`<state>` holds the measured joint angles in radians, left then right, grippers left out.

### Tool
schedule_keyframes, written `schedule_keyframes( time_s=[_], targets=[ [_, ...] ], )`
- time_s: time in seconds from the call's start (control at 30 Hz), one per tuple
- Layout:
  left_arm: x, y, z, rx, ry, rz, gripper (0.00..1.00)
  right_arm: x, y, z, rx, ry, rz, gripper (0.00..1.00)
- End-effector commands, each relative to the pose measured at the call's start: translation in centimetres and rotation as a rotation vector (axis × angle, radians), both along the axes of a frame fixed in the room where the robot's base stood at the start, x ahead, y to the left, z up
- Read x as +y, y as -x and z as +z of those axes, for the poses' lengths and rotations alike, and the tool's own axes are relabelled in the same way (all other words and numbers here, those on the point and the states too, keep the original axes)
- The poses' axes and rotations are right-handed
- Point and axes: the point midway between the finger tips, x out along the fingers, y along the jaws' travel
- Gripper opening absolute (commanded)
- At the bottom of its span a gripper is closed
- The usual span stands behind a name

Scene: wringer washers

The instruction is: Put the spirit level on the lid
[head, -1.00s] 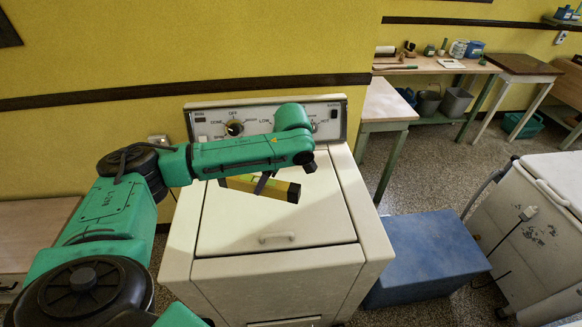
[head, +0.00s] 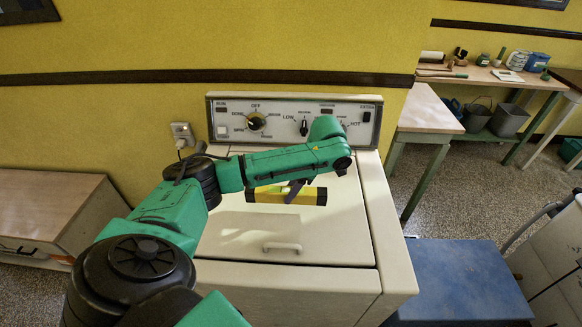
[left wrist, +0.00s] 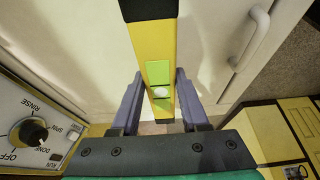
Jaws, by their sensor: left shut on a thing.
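The spirit level (head: 305,195) is a yellow bar with dark ends. It also shows in the left wrist view (left wrist: 159,52), with green vials along it. My left gripper (head: 290,190) is shut on it, one finger on each side (left wrist: 153,100). The lid (head: 225,232) is the cream top of the washer, with a handle (head: 282,247) near its front edge. The level is over the back half of the lid; I cannot tell whether it touches. My forearm hides part of the lid's back. My right gripper is not in view.
The control panel (head: 290,120) with knobs rises behind the lid. A blue box (head: 462,280) stands right of the washer. A low wooden-topped cabinet (head: 50,210) is at the left. A bench (head: 500,76) with several items is at the back right. The lid's front is clear.

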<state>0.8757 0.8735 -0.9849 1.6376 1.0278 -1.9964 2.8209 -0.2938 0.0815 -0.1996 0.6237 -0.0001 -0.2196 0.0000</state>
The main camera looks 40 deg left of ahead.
Motion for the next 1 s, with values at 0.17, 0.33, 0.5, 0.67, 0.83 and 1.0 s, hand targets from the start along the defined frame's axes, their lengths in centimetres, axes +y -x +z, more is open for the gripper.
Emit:
schedule_keyframes(
  time_s=[0.17, 0.33, 0.5, 0.67, 0.83, 1.0],
  targets=[
    [0.0, 0.0, -2.6, 0.001, -0.003, 0.000, 0.00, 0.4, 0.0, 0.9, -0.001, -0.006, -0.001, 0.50],
    [0.0, 0.0, -4.7, -0.002, -0.002, -0.001, 0.00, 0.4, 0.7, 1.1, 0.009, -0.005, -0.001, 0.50],
    [0.0, 0.0, -4.7, -0.002, -0.002, -0.001, 0.00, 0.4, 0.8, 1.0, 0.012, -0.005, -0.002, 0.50],
    [0.0, 0.0, -4.9, -0.001, -0.002, -0.002, 0.71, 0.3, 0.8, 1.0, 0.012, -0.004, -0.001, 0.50],
    [0.0, 0.0, -4.9, -0.002, -0.001, -0.002, 0.75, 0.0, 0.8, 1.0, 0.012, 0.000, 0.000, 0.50],
    [0.0, 0.0, -4.8, -0.002, -0.002, -0.001, 0.75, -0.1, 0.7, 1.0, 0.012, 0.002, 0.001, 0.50]
  ],
)
